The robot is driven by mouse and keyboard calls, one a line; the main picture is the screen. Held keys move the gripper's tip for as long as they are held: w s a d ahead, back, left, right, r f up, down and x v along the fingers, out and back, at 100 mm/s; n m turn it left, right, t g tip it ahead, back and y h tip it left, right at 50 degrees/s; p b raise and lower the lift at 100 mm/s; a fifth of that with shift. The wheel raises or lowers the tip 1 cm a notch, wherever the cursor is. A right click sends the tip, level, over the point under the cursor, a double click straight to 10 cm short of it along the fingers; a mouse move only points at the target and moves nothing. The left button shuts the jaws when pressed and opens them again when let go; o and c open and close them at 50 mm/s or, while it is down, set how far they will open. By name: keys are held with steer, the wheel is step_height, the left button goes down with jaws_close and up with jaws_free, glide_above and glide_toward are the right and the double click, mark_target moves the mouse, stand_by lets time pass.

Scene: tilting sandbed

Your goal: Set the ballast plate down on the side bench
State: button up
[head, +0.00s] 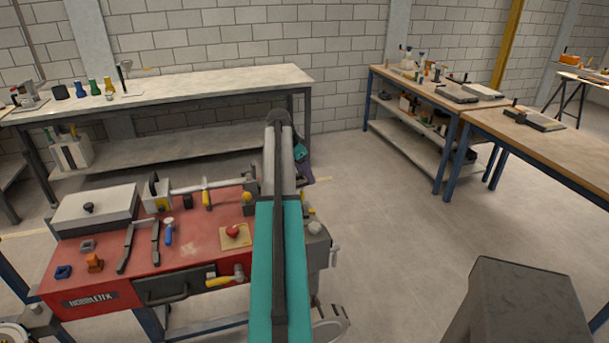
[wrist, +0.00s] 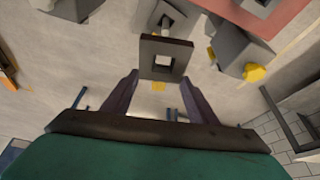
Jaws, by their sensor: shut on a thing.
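In the wrist view, my gripper (wrist: 160,80) is shut on a dark grey square plate with a square hole in its middle, which looks like the ballast plate (wrist: 149,64). The plate sits upright at the fingertips, above floor. In the head view, my arm reaches away past the right end of the red workbench, and its teal and purple end (head: 304,172) is mostly hidden behind the arm; the plate does not show there. A pale-topped bench (head: 200,84) runs along the back wall; I cannot tell whether it is the side bench.
The red workbench (head: 190,250) holds hand tools, a grey lidded box (head: 95,212) and a red button (head: 233,231). Wood-topped benches (head: 545,140) with blue legs stand at the right. Floor between is clear. Grey blocks and a yellow knob (wrist: 254,72) lie beyond the plate in the wrist view.

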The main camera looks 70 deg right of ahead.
steer(key=shift+r+p, duration=0.55)
steer(key=shift+r, duration=0.85)
steer(key=w+a+r+n+t+b, duration=0.15)
steer(key=w+a+n, duration=0.45)
steer(key=w+a, duration=1)
steer(key=w+a+r+n+t, duration=0.25)
steer(key=w+a+n, duration=0.35)
steer(key=w+a, duration=1)
steer(key=w+a+n+t+y, duration=0.1)
steer(key=a+n, duration=0.6)
steer(key=a, duration=1.6)
steer(key=w+a+r+n+t+y, duration=0.1)
steer(key=a+n, duration=0.5)
steer(key=a, duration=1.6)
steer(key=shift+w+a+r+n+t+y+b, duration=0.2)
steer(key=shift+a+r+n+t+y+b, duration=0.15)
steer(key=shift+t+y, duration=0.4)
steer(key=shift+w+a, duration=0.1)
